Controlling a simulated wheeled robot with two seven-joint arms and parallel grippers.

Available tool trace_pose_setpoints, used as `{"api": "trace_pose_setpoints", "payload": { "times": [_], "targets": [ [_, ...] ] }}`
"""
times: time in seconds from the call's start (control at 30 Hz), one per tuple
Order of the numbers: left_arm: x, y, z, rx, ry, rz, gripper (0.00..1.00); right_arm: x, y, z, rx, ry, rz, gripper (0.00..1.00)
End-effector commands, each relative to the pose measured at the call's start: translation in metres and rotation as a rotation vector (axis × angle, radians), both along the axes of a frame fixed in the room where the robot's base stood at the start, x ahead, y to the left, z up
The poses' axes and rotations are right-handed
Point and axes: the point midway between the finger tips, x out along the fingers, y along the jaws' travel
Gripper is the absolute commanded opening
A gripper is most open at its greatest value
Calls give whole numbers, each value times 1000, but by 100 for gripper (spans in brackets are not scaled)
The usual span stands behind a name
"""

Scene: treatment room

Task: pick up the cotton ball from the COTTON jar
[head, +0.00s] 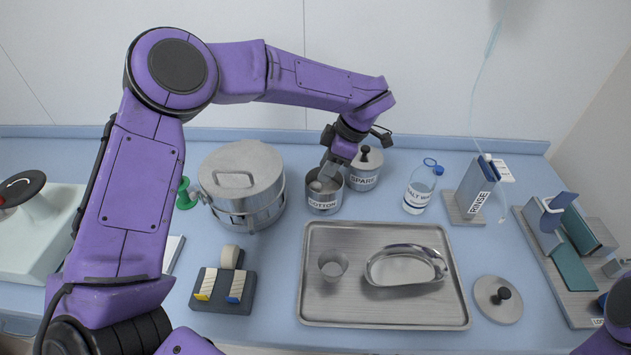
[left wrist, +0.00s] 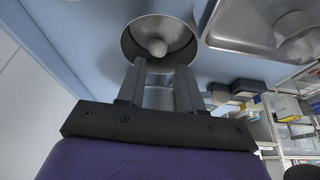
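The COTTON jar (head: 324,204) is an open metal jar on the blue counter, behind the steel tray. In the left wrist view, the jar (left wrist: 184,34) shows its open mouth with a pale round cotton ball (left wrist: 157,46) inside. My left gripper (head: 328,172) points down at the jar's mouth from above. In the left wrist view, its two fingers (left wrist: 162,68) are apart with nothing between them, and the ball lies just beyond the tips. The fingers hide part of the jar's mouth. My right gripper is out of view.
A lidded SPARE jar (head: 364,172) stands close right of the COTTON jar, and a large steel drum (head: 240,180) close left. In front is a steel tray (head: 385,316) with a cup and a kidney dish. A loose knobbed lid (head: 488,308) lies right of it.

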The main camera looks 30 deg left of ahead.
Motion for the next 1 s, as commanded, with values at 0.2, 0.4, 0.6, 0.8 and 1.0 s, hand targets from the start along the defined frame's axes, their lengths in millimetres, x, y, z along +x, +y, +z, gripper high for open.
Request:
{"api": "trace_pose_setpoints", "payload": {
  "times": [0.2,0.4,0.6,0.8,1.0],
  "targets": [
    [-3,10,-30,1,10,0,36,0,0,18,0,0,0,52],
    [-5,19,-55,0,5,1,36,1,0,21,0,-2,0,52],
    [-5,18,-56,0,5,1,29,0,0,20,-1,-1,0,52],
    [-5,18,-55,1,4,-1,0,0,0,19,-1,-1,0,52],
    [-5,18,-55,1,4,-1,0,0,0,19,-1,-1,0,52]
  ]
}}
